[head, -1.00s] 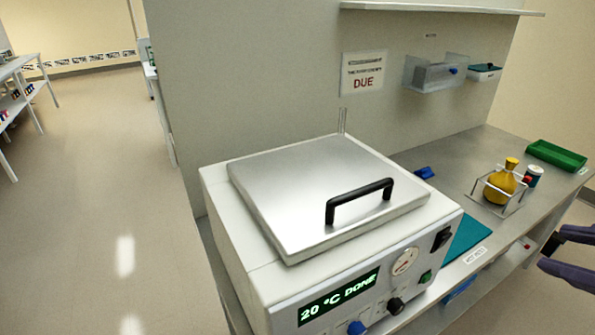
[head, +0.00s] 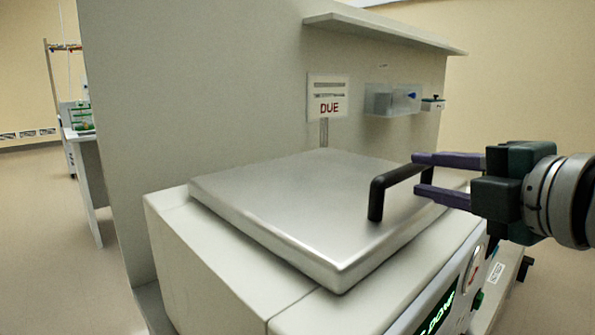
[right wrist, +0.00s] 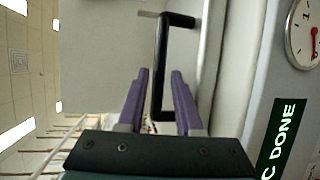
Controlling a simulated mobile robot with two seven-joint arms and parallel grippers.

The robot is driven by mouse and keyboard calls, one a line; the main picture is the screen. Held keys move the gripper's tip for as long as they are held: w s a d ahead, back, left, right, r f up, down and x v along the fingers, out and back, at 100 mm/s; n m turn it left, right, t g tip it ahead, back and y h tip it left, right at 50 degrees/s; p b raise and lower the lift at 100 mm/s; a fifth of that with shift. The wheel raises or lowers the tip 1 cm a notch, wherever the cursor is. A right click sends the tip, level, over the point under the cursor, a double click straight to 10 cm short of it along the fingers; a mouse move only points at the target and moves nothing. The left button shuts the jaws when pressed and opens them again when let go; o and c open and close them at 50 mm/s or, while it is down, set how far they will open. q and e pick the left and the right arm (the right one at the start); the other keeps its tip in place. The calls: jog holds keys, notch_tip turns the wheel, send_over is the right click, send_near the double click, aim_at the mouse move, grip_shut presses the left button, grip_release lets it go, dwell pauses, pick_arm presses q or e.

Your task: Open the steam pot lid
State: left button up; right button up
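The steam pot (head: 190,255) is a white box unit with a flat metal lid (head: 290,205), which lies shut on top. A black bar handle (head: 376,200) stands up on the lid near its front edge. My right gripper (head: 415,173) comes in from the right with its purple fingers apart at the handle's right part. In the right wrist view the black handle (right wrist: 161,45) runs between the two open fingers (right wrist: 160,73), with gaps visible beside it. My left gripper is not in view.
A lit "DONE" display (head: 436,308) and a gauge are on the pot's front. Behind stands a grey panel with a "DUE" sign (head: 328,95), a clear wall bin (head: 392,100) and a shelf (head: 385,30) above. Open floor lies at left.

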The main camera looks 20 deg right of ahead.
aim_at(389, 193)
jog(key=w, duration=0.3)
jog(key=w+f, duration=0.1)
jog(key=w, duration=0.3)
jog(key=shift+w+f, duration=0.2)
grip_shut()
dwell(1.3)
